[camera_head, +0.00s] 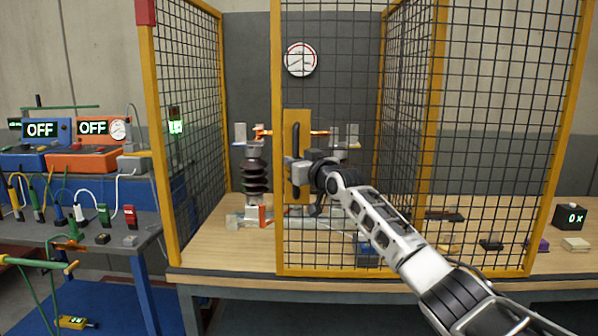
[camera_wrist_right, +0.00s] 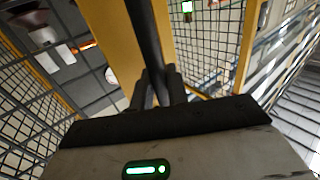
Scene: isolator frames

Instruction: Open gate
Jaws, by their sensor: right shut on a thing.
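The gate (camera_head: 280,220) is a yellow-framed black mesh panel at the front of the cage. An open gap shows between its left edge and the cage's left front post (camera_head: 162,150). A dark upright handle (camera_head: 296,135) sits on the gate's yellow plate (camera_head: 303,118). My right gripper (camera_head: 303,172) is at the lower part of the handle and shut on it. In the right wrist view the dark handle bar (camera_wrist_right: 143,30) runs between the fingers (camera_wrist_right: 157,88), in front of the yellow plate (camera_wrist_right: 105,35). My left gripper is not in view.
Inside the cage, a dark ribbed insulator (camera_head: 255,175) stands on the wooden table. A bench with blue and orange meters (camera_head: 75,135) and cables stands at left. A small black counter (camera_head: 570,216) and several small blocks sit on the table at right.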

